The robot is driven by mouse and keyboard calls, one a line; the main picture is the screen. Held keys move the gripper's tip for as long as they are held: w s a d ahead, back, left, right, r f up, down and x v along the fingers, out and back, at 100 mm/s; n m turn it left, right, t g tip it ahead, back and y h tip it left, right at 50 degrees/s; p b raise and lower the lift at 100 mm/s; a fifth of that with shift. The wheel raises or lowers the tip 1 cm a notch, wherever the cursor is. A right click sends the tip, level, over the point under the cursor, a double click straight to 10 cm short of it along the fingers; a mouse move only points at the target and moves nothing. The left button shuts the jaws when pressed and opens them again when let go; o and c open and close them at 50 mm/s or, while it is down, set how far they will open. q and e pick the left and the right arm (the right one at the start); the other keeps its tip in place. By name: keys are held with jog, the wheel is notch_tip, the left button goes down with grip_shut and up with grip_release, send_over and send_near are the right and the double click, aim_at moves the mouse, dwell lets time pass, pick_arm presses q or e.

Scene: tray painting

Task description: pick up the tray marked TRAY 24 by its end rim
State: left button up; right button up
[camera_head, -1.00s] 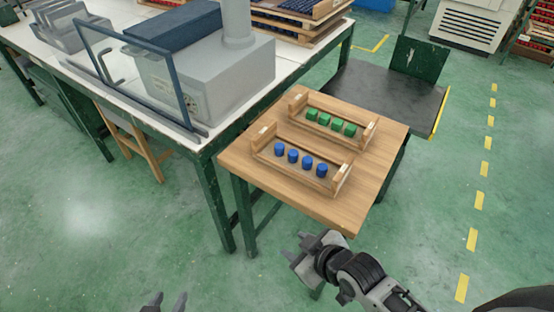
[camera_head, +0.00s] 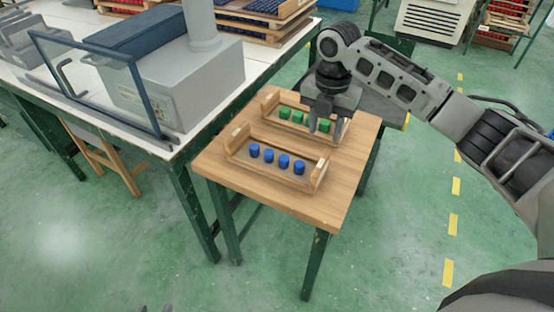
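Two wooden trays lie side by side on a small wooden table. The far tray (camera_head: 266,103) holds several green cylinders (camera_head: 291,116). The near tray (camera_head: 233,143) holds several blue cylinders (camera_head: 277,159). Pale labels show on the end rims, but their print is too small to read, so I cannot tell which is TRAY 24. My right gripper (camera_head: 326,126) points down over the right end of the far tray, its fingers apart; it hides that end rim, and contact is unclear. Only the separated fingertips of my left gripper (camera_head: 155,309) show at the bottom edge, far from the trays.
The wooden table (camera_head: 250,190) has bare top in front of the near tray. A long white workbench (camera_head: 130,125) with a grey machine (camera_head: 205,80) stands to the left. A dark-topped stand lies behind my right arm. Green floor is open in front and to the right.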

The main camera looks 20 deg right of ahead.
aim_at(321, 162)
notch_tip(321, 162, down, 8)
jog(key=shift+f, duration=0.15)
jog(key=f, duration=0.2)
jog(key=s+f, duration=0.1)
jog(key=f, duration=0.1)
jog(key=shift+f, duration=0.55)
jog(key=shift+f+p, duration=0.25)
jog(key=shift+p, duration=0.05)
grip_shut()
